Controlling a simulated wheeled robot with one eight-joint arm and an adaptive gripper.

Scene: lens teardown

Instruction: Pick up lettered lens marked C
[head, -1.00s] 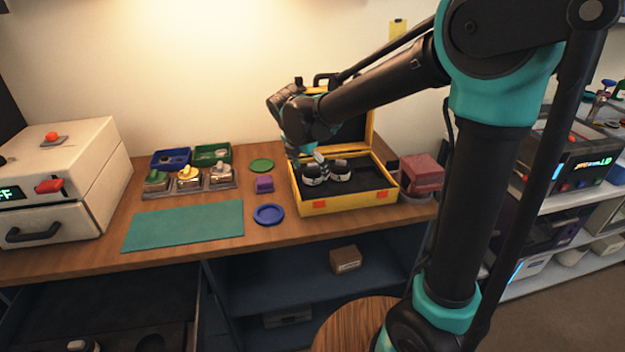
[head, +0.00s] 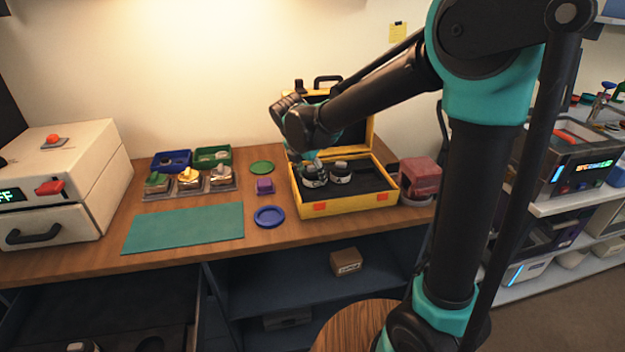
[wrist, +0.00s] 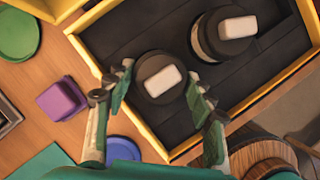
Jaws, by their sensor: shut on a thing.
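The yellow case (head: 352,203) stands open on the bench with a dark foam lining. Two dark round lenses with pale label bands sit in it: a left lens (head: 314,178) and a right lens (head: 341,175). My gripper (wrist: 160,88) reaches down into the case and is shut on the left lens, which shows in the wrist view (wrist: 150,95) as a dark cap with a blank white block on top. The right lens (wrist: 206,42) stands apart, beyond my fingers. The letters on the bands are too small to read.
A blue disc (head: 269,216), a purple block (head: 265,186) and a green disc (head: 261,167) lie left of the case. The case lid rises behind. The teal mat (head: 184,228) is clear.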

